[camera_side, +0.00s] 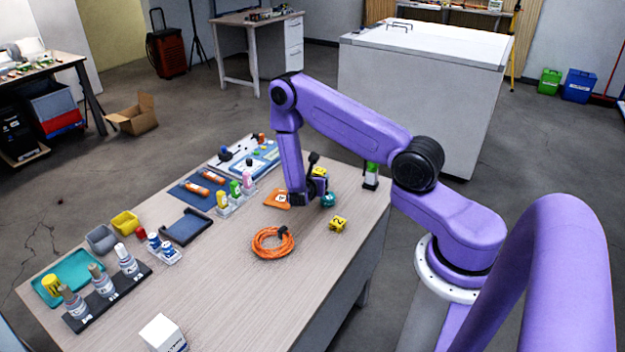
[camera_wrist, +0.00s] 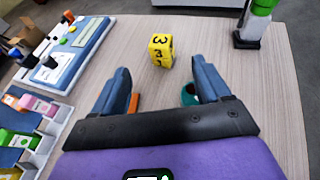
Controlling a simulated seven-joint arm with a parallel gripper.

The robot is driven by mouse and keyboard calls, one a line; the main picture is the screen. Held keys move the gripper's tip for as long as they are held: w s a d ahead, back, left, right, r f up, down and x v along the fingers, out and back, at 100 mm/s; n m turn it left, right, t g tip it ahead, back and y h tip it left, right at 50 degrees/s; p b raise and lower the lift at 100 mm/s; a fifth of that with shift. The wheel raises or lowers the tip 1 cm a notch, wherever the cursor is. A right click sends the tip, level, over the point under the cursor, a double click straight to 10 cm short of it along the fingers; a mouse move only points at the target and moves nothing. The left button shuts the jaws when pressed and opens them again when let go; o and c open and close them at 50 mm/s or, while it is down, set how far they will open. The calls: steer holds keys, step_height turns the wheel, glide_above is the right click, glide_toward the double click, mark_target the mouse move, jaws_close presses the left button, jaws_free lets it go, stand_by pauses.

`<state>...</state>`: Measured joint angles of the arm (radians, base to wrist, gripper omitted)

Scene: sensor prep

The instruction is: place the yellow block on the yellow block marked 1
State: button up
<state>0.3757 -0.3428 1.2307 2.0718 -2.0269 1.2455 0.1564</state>
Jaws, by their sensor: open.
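A yellow block marked 3 (camera_wrist: 160,50) stands on the table ahead of my gripper (camera_wrist: 160,78) in the wrist view. My gripper is open, with the block beyond its fingertips and nothing held. In the side view, a yellow block (camera_side: 320,171) shows just behind my gripper (camera_side: 312,193), partly hidden by it. A second yellow block, marked 2 (camera_side: 338,223), lies on the table nearer the camera. I cannot make out a yellow block marked 1 in either view.
A teal round thing (camera_side: 328,200) sits close by my gripper, and an orange piece (camera_side: 277,198) lies to its left. A coil of orange cable (camera_side: 272,242) lies in front. A green-topped bottle (camera_side: 371,175) stands near the table's right edge. Trays and bottles line the left side.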

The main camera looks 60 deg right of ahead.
steer(key=s+a+r+m+g+y, duration=0.1)
steer(key=s+a+r+m, duration=0.15)
steer(key=a+r, duration=0.35)
steer(key=s+a+r+m+g, duration=0.15)
steer(key=a+r+m, duration=0.3)
steer(key=r, duration=0.45)
steer(key=s+a+r+m+y, duration=0.1)
steer(key=s+a+r+y, duration=0.1)
steer(key=s+a+y, duration=0.2)
steer(key=s+a+r+g+y, duration=0.1)
steer(key=s+a+r+y, duration=0.2)
steer(key=s+a, duration=0.4)
steer(key=s+a+r+m+g+y, duration=0.1)
steer(key=s+a+y, duration=0.4)
steer(key=s, duration=0.9)
steer(key=shift+s+a+r+m, duration=0.2)
steer(key=shift+a+r+m, duration=0.1)
steer(key=shift+a+r, duration=0.5)
